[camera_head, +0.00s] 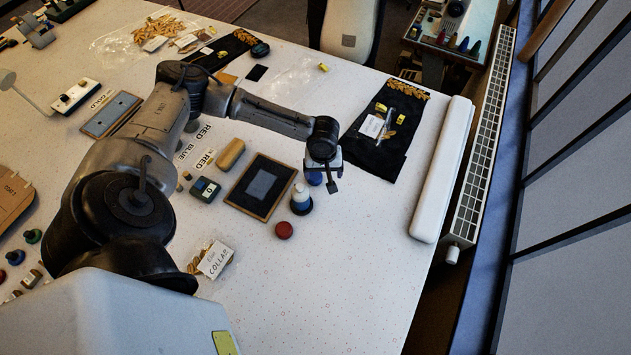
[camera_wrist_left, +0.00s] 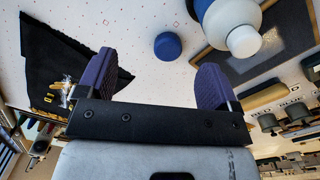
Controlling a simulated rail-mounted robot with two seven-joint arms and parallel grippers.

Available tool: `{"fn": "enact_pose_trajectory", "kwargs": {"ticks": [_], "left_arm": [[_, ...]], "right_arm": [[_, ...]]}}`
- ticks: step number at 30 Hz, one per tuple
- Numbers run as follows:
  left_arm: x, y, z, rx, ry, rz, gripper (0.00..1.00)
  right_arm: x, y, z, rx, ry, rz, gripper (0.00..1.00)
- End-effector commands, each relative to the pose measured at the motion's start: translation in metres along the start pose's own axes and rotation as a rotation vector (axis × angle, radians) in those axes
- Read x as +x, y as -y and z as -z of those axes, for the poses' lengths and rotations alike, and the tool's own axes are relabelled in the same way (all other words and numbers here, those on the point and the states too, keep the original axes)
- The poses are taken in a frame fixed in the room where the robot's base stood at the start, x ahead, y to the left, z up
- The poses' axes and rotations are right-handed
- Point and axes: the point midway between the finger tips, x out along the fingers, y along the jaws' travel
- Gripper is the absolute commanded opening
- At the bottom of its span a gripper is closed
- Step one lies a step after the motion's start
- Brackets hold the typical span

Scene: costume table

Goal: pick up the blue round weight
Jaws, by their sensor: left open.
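The blue round weight (camera_head: 314,178) sits on the white speckled table, partly hidden behind my left gripper in the head view. In the left wrist view the blue round weight (camera_wrist_left: 168,46) shows as a blue disc beyond the fingertips, between their two lines. My left gripper (camera_head: 327,177) is above the table beside it; its two purple-padded fingers (camera_wrist_left: 155,70) are apart with nothing between them. The exact height above the weight is hard to tell. My right gripper is not in view.
A white-and-blue bottle (camera_head: 301,200) stands close to the weight, also large in the wrist view (camera_wrist_left: 240,28). A red round weight (camera_head: 284,230) lies nearer. A dark framed board (camera_head: 240,198) is to the left, black cloth (camera_head: 382,155) to the right. The front right table is clear.

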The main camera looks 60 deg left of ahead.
Motion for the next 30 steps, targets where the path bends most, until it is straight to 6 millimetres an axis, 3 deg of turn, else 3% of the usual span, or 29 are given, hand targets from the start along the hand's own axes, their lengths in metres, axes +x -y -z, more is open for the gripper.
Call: {"fn": "enact_pose_trajectory", "kwargs": {"ticks": [1,3,9,21,30], "left_arm": [[-0.001,0.006,0.018,-0.074,-0.013,0.005,0.86],[-0.004,0.013,0.033,-0.163,-0.018,0.012,0.86],[0.001,0.024,0.053,-0.292,-0.022,0.019,0.86],[0.063,0.025,0.056,-0.299,-0.022,0.02,0.86],[0.079,0.026,0.056,-0.297,-0.023,0.019,0.86]], "right_arm": [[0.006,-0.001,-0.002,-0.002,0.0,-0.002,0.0],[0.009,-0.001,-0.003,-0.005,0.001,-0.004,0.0],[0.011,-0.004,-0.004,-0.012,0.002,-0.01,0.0],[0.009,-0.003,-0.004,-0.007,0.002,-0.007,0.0],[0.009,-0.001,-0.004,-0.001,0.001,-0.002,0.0]]}}
